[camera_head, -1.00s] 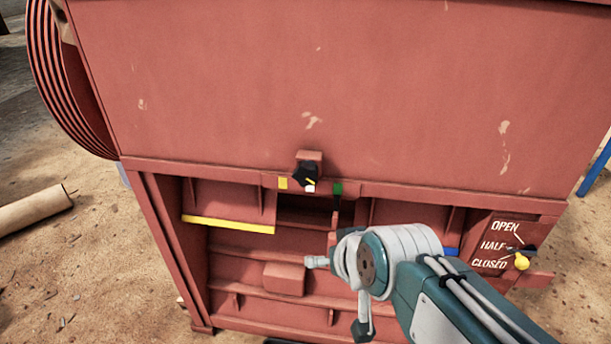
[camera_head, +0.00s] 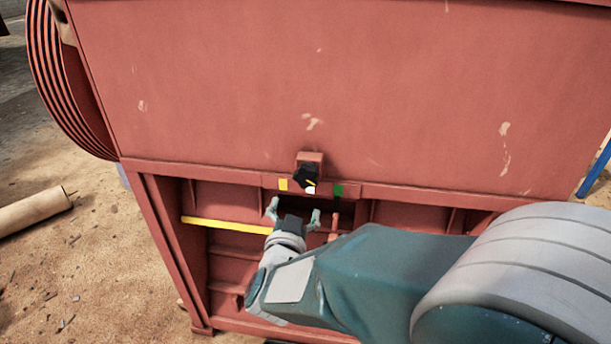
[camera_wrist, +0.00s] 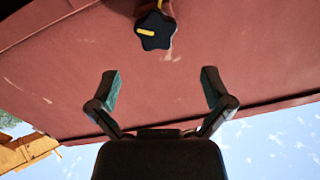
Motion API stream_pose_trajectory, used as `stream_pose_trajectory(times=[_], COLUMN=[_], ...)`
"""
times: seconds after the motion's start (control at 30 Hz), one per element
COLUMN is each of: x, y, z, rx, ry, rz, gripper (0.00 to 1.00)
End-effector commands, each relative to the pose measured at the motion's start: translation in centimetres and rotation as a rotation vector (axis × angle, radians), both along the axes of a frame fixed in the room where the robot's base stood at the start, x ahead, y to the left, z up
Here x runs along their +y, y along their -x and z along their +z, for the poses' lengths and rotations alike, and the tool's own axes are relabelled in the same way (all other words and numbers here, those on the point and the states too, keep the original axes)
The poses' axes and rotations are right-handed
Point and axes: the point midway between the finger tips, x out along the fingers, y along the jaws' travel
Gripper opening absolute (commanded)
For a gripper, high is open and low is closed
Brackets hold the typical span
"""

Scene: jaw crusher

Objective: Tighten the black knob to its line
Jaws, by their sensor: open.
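The black knob (camera_head: 306,175) is a star-shaped knob with a yellow pointer mark, on a small red block at the lower edge of the red panel. Yellow (camera_head: 283,184), white (camera_head: 311,190) and green (camera_head: 338,190) marks sit around and below it. In the head view its pointer slants down to the right, near the white mark. My gripper (camera_head: 294,212) is open and empty just below the knob, not touching it. In the wrist view the knob (camera_wrist: 155,30) shows at the top centre, beyond the two spread fingers (camera_wrist: 161,88).
The red crusher housing (camera_head: 330,90) fills most of the head view. A yellow-edged ledge (camera_head: 225,224) lies left of my gripper. A recess (camera_head: 345,211) opens below the marks. A pipe (camera_head: 35,210) lies on the ground at left.

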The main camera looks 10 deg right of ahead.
Motion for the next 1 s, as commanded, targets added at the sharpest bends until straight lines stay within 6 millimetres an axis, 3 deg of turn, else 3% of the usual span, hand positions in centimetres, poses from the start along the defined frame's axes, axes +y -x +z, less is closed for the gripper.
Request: stream_pose_trajectory(times=[0.2, 0.7, 1.0], x=[-0.5, -3.3, -3.8], y=[-0.4, -8.4, -10.0], z=[-0.1, -0.1, 0.0], rx=[-0.02, -0.02, -0.02], ry=[0.018, 0.018, 0.018], rz=[-0.035, -0.034, -0.031], gripper=[1.0, 1.0, 1.0])
